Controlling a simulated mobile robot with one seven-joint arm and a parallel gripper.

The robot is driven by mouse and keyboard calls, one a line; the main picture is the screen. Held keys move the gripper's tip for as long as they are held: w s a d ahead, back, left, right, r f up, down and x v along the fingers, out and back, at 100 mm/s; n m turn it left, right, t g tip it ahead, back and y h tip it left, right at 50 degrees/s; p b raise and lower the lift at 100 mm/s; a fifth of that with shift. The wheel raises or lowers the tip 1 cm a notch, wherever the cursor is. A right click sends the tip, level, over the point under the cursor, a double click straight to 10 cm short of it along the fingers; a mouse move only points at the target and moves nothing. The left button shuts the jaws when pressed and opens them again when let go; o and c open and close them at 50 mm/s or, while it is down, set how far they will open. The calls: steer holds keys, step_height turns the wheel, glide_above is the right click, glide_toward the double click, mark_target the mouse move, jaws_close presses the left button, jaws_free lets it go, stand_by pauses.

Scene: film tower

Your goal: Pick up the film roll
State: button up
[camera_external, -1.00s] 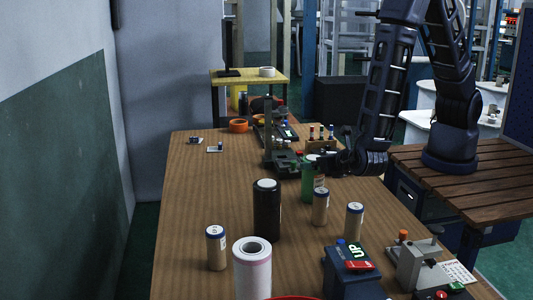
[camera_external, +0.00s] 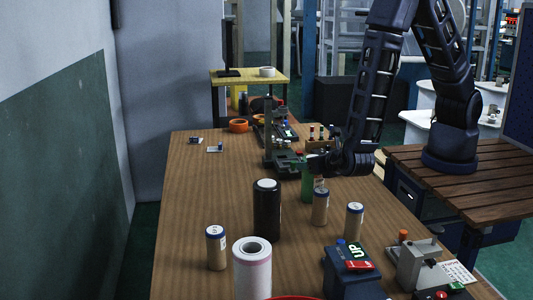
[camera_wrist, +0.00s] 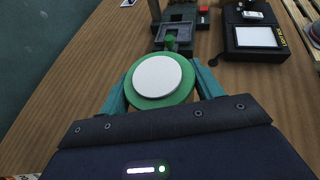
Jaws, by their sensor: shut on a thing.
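A green film roll (camera_external: 307,188) stands upright on the wooden table, beyond the black roll. In the wrist view its round white top with a green rim (camera_wrist: 163,77) sits between the two teal fingers. My gripper (camera_wrist: 160,80) is shut on this green roll, one finger at each side. In the external view my gripper (camera_external: 319,168) is at the roll's upper part and partly hides it. The roll's base appears to be at table level.
A black roll (camera_external: 267,210), a white-pink roll (camera_external: 252,275) and several small cans (camera_external: 216,248) stand nearer the camera. A dark fixture (camera_external: 280,155) stands just behind the green roll. A blue box (camera_external: 350,275) is at front right. The table's left side is mostly clear.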

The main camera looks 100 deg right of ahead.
steer(key=shift+c, duration=0.9)
steer(key=shift+r, duration=0.1)
